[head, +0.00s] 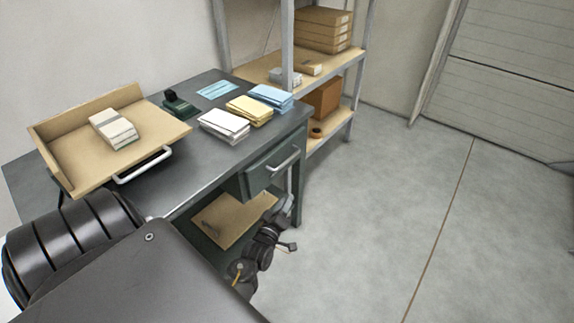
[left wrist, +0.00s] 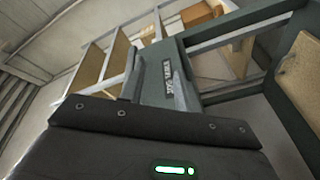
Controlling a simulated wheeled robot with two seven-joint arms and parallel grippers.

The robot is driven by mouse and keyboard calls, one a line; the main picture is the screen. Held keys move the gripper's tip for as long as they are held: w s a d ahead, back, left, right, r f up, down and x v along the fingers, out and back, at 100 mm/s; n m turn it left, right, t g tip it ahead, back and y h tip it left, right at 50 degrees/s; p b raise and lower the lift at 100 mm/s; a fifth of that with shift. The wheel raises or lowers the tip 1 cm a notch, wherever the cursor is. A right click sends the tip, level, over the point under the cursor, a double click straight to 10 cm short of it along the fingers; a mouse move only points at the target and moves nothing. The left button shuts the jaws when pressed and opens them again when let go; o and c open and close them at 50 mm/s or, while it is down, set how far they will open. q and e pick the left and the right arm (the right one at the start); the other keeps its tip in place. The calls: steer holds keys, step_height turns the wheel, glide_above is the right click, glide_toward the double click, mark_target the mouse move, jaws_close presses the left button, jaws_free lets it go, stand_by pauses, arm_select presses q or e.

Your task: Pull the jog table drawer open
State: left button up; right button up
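The jog table (head: 190,172) is a dark grey-green bench along the wall in the head view. Its drawer (head: 259,182) sits under the right end of the top, and its front looks flush with the bench. A pale bar handle (head: 284,163) crosses the drawer front. In the left wrist view a drawer label (left wrist: 167,77) shows on the dark front. My left gripper (head: 286,208) is below and in front of the handle, apart from it. Its two light fingers look spread, with nothing between them in the left wrist view (left wrist: 157,88). My right gripper is not in view.
On the bench are a tilted wooden tray (head: 75,150) with a paper stack, and white (head: 224,126), yellow (head: 249,110) and blue (head: 270,97) stacks. A shelf rack (head: 350,62) with boxes stands behind. A board (head: 232,219) lies below the drawer. The floor right is clear.

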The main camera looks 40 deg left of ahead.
arm_select(q)
steer(key=n+t+y, duration=0.1)
steer(key=n+y, duration=0.1)
glide_toward(287, 162)
steer(key=x, duration=1)
steer(key=shift+f, duration=0.35)
jaws_close()
